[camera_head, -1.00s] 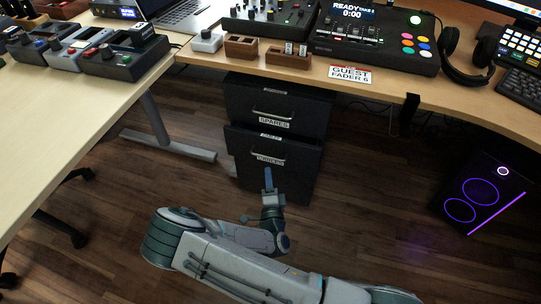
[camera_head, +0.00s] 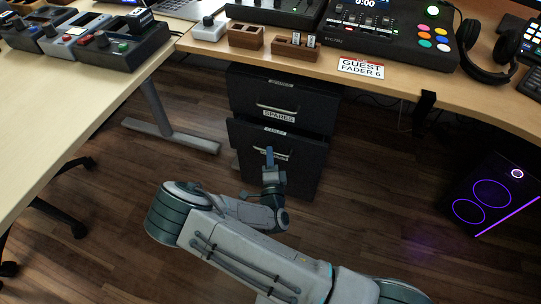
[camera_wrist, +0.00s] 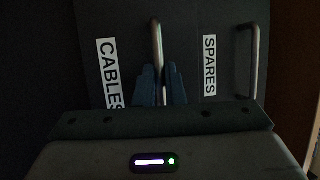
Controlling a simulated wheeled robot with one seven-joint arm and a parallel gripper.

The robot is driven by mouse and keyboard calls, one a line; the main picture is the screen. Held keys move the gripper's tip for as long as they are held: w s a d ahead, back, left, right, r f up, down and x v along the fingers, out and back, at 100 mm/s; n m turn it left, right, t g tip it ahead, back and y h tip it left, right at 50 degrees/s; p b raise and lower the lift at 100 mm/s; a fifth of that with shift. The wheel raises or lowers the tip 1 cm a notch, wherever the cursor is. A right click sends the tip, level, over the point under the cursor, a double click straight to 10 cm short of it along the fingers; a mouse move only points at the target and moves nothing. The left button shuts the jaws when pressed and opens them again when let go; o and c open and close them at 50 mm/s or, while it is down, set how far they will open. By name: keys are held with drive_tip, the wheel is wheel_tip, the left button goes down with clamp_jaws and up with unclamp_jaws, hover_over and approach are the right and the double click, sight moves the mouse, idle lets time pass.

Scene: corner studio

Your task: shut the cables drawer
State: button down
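The cables drawer (camera_head: 300,165) is the lower dark drawer of the pedestal under the desk. Its front stands out a little from the drawer above, so it is partly open. In the wrist view its handle (camera_wrist: 157,40) runs upright, with the CABLES label (camera_wrist: 109,75) to its left. My gripper (camera_wrist: 160,75) has its two blue fingers close on either side of this handle, which shows in the narrow gap; they look shut on it. In the head view my gripper (camera_head: 270,152) is at the drawer front and covers part of the handle and label.
The spares drawer (camera_head: 310,108) above looks closed; its handle (camera_wrist: 248,60) shows at the right of the wrist view. The desk (camera_head: 400,88) overhangs the pedestal. A table leg (camera_head: 155,110) stands left, a computer tower (camera_head: 490,195) right. The wooden floor between is clear.

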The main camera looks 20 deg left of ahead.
sight(275, 146)
drive_tip(key=shift+w+d+r+p, duration=0.15)
drive_tip(key=shift+w+p, duration=0.3)
drive_tip(key=shift+w, duration=0.65)
drive_tip(key=shift+w+d+f+p, duration=0.1)
drive_tip(key=shift+w+p, duration=0.3)
drive_tip(key=shift+w, duration=0.7)
drive_tip(key=c, duration=1.5)
unclamp_jaws()
drive_tip(key=shift+w+d, duration=0.1)
drive_tip(key=shift+w, duration=0.05)
drive_tip(key=shift+d, duration=0.1)
